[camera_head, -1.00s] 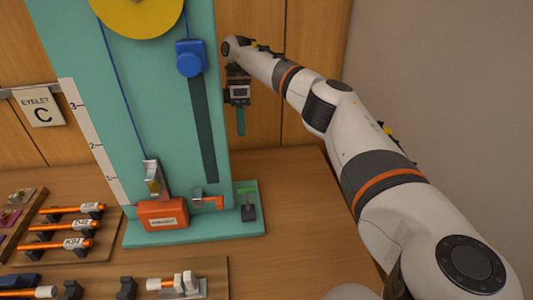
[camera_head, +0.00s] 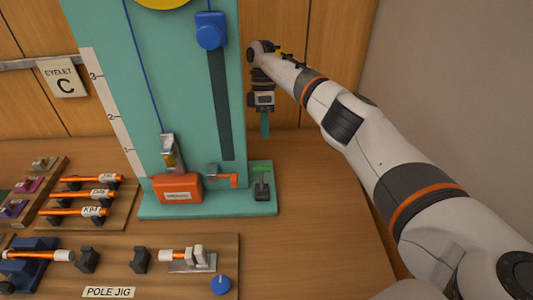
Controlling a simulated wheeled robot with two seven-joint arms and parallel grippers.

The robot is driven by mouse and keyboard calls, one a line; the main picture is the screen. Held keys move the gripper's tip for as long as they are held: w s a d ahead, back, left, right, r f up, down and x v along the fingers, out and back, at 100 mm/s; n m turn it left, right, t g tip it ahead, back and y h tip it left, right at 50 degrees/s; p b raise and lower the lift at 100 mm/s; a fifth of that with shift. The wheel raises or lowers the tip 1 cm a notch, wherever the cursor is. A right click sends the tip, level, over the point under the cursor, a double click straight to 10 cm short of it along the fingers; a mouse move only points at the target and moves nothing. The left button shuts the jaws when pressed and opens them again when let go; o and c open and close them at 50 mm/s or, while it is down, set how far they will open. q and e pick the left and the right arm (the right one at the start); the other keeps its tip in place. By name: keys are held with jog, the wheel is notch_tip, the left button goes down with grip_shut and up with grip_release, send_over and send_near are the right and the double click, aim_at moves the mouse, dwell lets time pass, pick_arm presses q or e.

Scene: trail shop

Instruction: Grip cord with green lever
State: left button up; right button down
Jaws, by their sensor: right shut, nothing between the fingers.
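The green lever (camera_head: 261,170) is a small green T-shaped handle on a dark block, at the right end of the teal stand's base (camera_head: 220,204). The blue cord (camera_head: 146,70) runs down the teal board to a metal clip (camera_head: 168,152) above an orange block (camera_head: 177,188). My right gripper (camera_head: 264,125) points down in front of the wood wall, just right of the board. It is shut and empty, above and apart from the green lever. My left gripper is not in view.
A rack with orange rods (camera_head: 88,195) stands at the left. The pole jig board (camera_head: 120,270), with a blue knob (camera_head: 221,284), lies in front. An "Eyelet C" sign (camera_head: 62,78) hangs on the wall. The table right of the stand is clear.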

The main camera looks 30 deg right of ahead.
aim_at(262, 179)
jog(key=s+a+f+p, duration=0.2)
jog(key=s+f+p, duration=0.2)
jog(key=s, duration=0.1)
jog(key=shift+a+f, duration=0.25)
dwell(0.4)
